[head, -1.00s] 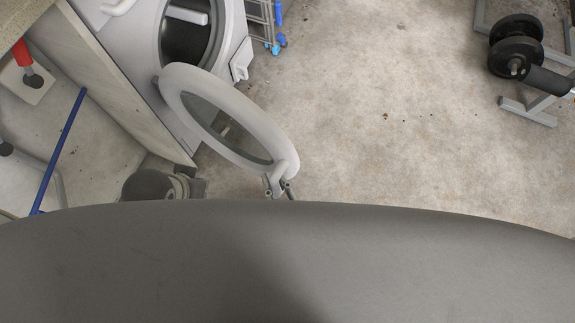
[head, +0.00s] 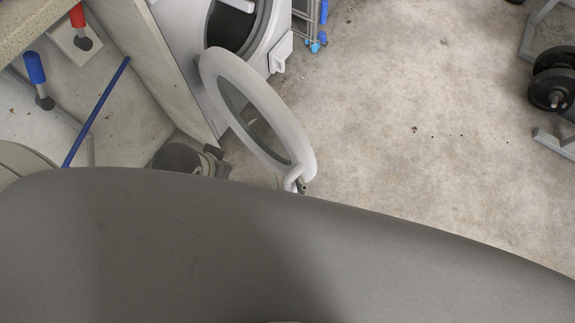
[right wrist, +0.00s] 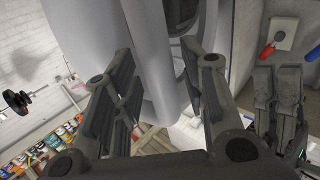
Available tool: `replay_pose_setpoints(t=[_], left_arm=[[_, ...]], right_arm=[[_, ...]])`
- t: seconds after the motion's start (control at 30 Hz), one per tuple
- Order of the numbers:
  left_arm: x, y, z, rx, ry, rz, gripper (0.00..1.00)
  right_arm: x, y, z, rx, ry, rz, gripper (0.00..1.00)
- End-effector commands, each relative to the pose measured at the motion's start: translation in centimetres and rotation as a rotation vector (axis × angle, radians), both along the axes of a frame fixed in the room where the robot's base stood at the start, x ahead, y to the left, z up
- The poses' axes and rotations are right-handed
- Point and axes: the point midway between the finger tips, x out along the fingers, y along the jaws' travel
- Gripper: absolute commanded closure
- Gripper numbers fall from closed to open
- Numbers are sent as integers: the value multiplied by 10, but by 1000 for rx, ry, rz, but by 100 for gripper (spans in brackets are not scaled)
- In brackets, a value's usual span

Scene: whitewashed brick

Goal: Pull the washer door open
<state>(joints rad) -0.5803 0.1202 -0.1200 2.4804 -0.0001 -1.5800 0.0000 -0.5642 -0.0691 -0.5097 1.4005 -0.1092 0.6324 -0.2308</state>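The washer (head: 183,30) stands at the upper left in the head view, its dark drum opening (head: 232,28) uncovered. Its round white-rimmed door (head: 215,66) stands swung wide open toward me, with grey glass in the middle. My right gripper (head: 301,185) is at the door's free edge by the handle, mostly hidden behind my own body. In the right wrist view its fingers (right wrist: 165,95) are spread, with white door parts beyond and between them; contact is unclear. My left gripper (right wrist: 276,100) shows at the right of that view, its finger gap unclear.
A light panel (head: 165,75) and a worktop (head: 30,25) stand left of the washer. A blue pole (head: 97,110) leans there. A rack (head: 313,25) stands right of the washer. Dumbbells (head: 552,90) sit on a stand at the far right. The concrete floor between is open.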

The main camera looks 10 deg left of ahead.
Motion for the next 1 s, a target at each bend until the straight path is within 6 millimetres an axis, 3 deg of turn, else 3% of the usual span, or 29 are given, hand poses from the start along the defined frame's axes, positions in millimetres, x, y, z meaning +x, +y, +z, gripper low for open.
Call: replay_pose_setpoints(t=[0.27,0.7,1.0], left_arm=[[0,0,0,-1,0,1,100],[0,0,0,0,0,0,100],[0,0,0,0,0,0,100]], right_arm=[[-6,-3,-1,0,4,0,61],[-81,-42,-1,-1,4,1,61],[-106,-55,0,1,0,0,61]])
